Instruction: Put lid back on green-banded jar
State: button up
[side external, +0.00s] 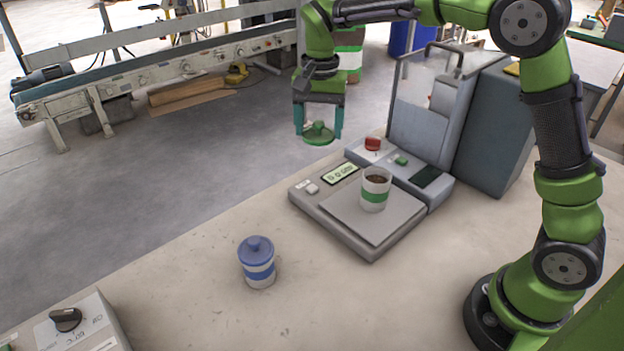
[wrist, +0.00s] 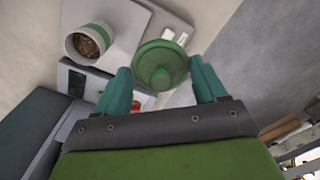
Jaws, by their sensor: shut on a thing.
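The green-banded jar (side external: 375,190) stands upright and open on the scale's plate, with brown contents showing inside. It also shows in the wrist view (wrist: 92,42) at the upper left. My gripper (side external: 318,134) is shut on the green lid (side external: 318,132), which has a round knob. The lid is in the air, to the left of the jar and higher than it in the side view. In the wrist view the lid (wrist: 160,64) sits between the two teal fingers, apart from the jar.
The scale (side external: 372,238) has a small display. A blue-lidded jar (side external: 257,264) stands on the table at front. A machine with a red button (side external: 373,144) and clear guard is behind the scale. A dial box (side external: 75,325) is at the lower left.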

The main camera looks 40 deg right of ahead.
jog(key=s+d+n, duration=0.1)
jog(key=s+d, duration=0.5)
jog(key=s, duration=0.5)
jog(key=shift+s+d+f, duration=0.1)
jog(key=shift+s+f, duration=0.05)
jog(key=shift+f, duration=2.75)
jog(key=shift+f, duration=0.15)
jog(key=o, duration=1.1)
jog(key=shift+r, duration=3.5)
